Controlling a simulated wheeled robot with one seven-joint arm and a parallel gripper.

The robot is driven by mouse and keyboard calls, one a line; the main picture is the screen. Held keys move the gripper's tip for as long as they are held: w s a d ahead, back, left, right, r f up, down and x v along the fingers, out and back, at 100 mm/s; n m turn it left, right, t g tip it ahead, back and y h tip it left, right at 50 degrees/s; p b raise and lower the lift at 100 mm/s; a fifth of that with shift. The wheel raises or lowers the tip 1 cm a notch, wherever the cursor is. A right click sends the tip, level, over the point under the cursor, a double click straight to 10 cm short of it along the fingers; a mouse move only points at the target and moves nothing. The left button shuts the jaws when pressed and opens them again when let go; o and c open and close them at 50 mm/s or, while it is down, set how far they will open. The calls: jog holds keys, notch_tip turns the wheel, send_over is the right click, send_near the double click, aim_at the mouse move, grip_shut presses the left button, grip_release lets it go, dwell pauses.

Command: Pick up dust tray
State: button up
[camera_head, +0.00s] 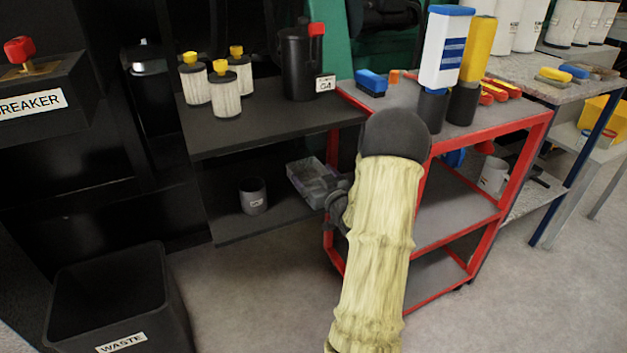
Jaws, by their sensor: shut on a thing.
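A clear, greyish plastic tray (306,184), which looks like the dust tray, is at the right end of the lower dark shelf. My gripper (335,197) is at the tray's right end, shut on it. The fingers are small and dark here, and my pale-sleeved arm partly hides them. I cannot tell whether the tray rests on the shelf or is slightly lifted.
A dark grey cup (253,196) stands left of the tray. The upper shelf (270,118) hangs over it with several yellow-capped filters and a black canister (300,62). A red-framed cart (480,215) stands right. A waste bin (110,300) is at lower left.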

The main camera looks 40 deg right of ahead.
notch_tip(320, 180, up, 8)
jog(key=p, duration=0.3)
dwell(0.3)
jog(key=shift+r, duration=0.1)
